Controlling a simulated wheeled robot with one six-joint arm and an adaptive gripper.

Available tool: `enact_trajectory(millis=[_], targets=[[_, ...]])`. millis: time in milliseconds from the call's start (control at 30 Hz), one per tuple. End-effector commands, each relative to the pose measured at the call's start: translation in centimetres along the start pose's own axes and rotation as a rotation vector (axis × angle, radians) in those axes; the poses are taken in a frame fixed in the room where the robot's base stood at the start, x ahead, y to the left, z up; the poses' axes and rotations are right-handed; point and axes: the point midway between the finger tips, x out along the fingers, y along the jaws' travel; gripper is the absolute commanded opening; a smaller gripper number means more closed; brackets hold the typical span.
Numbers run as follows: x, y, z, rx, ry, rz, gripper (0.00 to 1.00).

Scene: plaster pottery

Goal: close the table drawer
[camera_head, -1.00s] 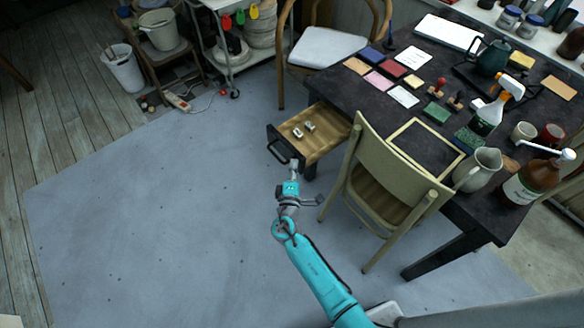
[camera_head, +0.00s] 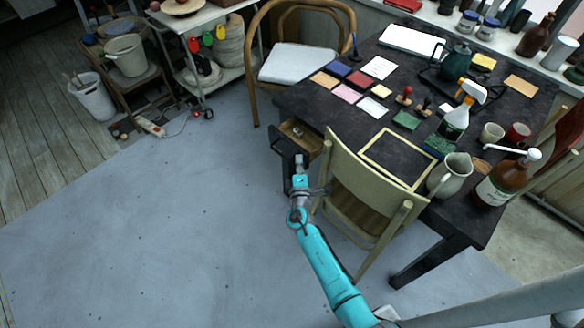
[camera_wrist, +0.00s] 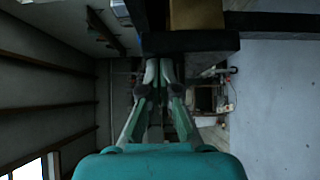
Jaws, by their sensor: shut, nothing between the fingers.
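The table drawer (camera_head: 302,137) is partly open on the left side of the dark table (camera_head: 300,100). Its inside is light wood and holds small pale items. Its dark front with a handle (camera_head: 289,151) faces the lower left. My gripper (camera_head: 299,160) is at the drawer front, with its fingers shut and empty. In the wrist view the fingertips (camera_wrist: 159,66) point at the dark drawer front (camera_wrist: 190,43) and appear to touch it or lie very close. The exact contact is hard to tell.
A wooden chair (camera_head: 365,185) stands close to the right of my arm, against the table. Another chair with a pale seat (camera_head: 298,63) stands behind the drawer. The grey floor (camera_head: 150,220) to the left is clear.

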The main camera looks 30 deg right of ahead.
Motion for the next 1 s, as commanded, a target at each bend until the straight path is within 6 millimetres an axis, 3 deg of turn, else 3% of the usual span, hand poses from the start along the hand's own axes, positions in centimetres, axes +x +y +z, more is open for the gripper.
enact_trajectory(millis=[333,1000], targets=[[2.0,0.0,2.0,0.000,-0.001,0.001,0.00],[1.6,0.0,1.4,0.000,-0.001,0.000,0.00]])
